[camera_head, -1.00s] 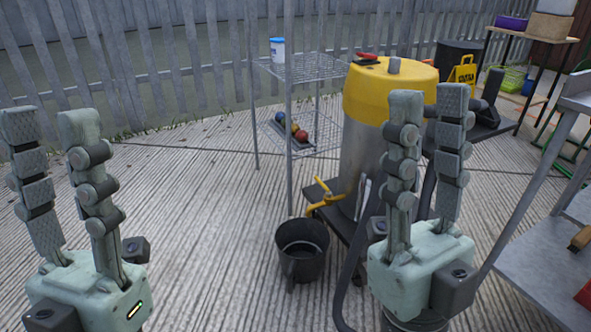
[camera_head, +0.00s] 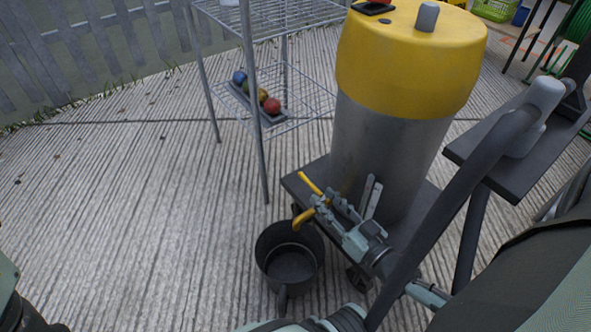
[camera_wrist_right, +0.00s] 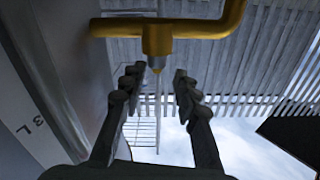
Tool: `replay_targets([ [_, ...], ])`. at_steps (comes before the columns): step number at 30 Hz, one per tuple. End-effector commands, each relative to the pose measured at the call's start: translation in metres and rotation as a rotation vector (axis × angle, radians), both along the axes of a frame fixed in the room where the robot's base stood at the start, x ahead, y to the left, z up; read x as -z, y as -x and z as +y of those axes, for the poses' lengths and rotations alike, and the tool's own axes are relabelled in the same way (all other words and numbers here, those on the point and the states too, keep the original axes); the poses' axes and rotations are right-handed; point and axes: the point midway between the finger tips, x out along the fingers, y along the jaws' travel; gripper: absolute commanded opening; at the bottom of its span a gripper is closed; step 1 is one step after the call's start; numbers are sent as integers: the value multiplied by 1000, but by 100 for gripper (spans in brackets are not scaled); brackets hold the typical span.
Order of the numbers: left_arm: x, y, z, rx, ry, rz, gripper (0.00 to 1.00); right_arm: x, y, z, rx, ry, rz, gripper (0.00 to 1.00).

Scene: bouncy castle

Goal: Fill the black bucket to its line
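The black bucket (camera_head: 268,247) stands upright on the ground, its open top facing up; its inside looks dark grey, and I cannot make out a line or a water level. The yellow tap (camera_head: 301,220) is on the front of the yellow and grey tank (camera_head: 385,150), its spout over the bucket's rim area. My right gripper (camera_head: 325,200) is at the tap, its fingers pointing towards it. In the right wrist view the gripper's fingers (camera_wrist_right: 157,82) are apart, with the tap (camera_wrist_right: 190,28) just beyond and above the fingertips. My left gripper is out of view.
The tank stands on a dark wheeled trolley (camera_head: 300,187). A wire rack (camera_head: 262,160) with coloured balls (camera_head: 262,95) stands behind the bucket. The ground left of the bucket is clear.

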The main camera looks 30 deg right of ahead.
Motion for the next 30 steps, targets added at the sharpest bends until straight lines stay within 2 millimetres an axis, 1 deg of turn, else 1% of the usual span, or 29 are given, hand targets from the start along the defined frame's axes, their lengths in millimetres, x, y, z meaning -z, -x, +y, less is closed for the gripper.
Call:
replay_targets([
  [2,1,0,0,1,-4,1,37,6,2,-4,4,1,13,31],
  [5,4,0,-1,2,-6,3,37,8,-4,-4,6,2,15,31],
  [11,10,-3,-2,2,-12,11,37,8,-35,-2,5,3,12,31],
  [15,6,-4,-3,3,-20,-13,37,7,-57,0,5,3,12,31],
  [18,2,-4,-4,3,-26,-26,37,7,-67,2,5,3,13,31],
  [23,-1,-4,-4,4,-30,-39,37,7,-75,2,4,3,15,31],
  [29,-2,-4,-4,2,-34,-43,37,6,-75,2,4,3,15,31],
  [30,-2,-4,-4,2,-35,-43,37,6,-75,2,4,3,15,30],
])
